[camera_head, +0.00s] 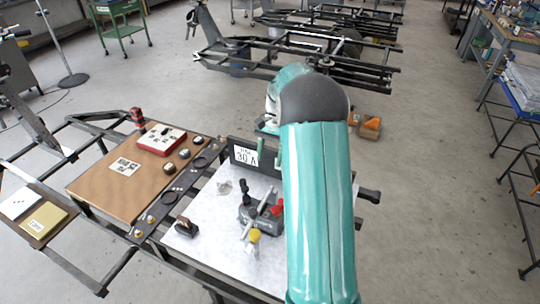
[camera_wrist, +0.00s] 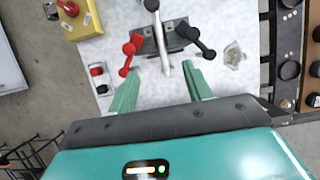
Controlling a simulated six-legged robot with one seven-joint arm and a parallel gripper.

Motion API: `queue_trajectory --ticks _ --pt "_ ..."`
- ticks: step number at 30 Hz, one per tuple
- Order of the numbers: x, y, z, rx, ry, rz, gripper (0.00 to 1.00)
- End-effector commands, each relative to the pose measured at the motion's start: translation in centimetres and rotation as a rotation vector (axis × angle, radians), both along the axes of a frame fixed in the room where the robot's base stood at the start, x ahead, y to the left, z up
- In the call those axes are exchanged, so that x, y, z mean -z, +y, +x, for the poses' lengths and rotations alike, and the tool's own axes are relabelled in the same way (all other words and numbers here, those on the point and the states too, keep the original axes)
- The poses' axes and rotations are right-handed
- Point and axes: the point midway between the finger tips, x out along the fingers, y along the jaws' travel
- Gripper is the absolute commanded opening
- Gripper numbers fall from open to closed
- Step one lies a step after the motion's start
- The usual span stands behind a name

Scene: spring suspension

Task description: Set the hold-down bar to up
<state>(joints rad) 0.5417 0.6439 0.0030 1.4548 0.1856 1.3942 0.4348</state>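A grey clamp device (camera_head: 262,217) with a black-knobbed lever, a red-handled lever and a pale bar stands on the light metal plate of the bench. In the wrist view the clamp (camera_wrist: 176,38) shows a silver bar (camera_wrist: 161,50) across its middle, red lever (camera_wrist: 129,51) on the left and black lever (camera_wrist: 197,43) on the right. Which part is the hold-down bar is not labelled; the silver bar looks most like it. My gripper (camera_wrist: 161,86) is open and empty, its two green fingers spread on either side of the bar's near end. Contact cannot be told.
A dark sign reading 30 (camera_head: 246,155) stands behind the clamp. A brown board (camera_head: 105,195) with a red box (camera_head: 161,139) lies left. A yellow block with a red control (camera_wrist: 87,20) is at upper left in the wrist view.

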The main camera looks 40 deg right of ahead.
Motion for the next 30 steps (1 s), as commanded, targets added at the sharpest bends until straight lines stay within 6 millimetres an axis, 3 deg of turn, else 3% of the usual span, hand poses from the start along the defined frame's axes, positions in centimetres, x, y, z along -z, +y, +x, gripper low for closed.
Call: queue_trajectory --ticks 11,30 --pt "-0.8 -0.3 0.2 0.000 -0.002 -0.001 0.50" --pt "-11.9 -4.3 2.6 0.000 -0.002 -0.001 0.50"
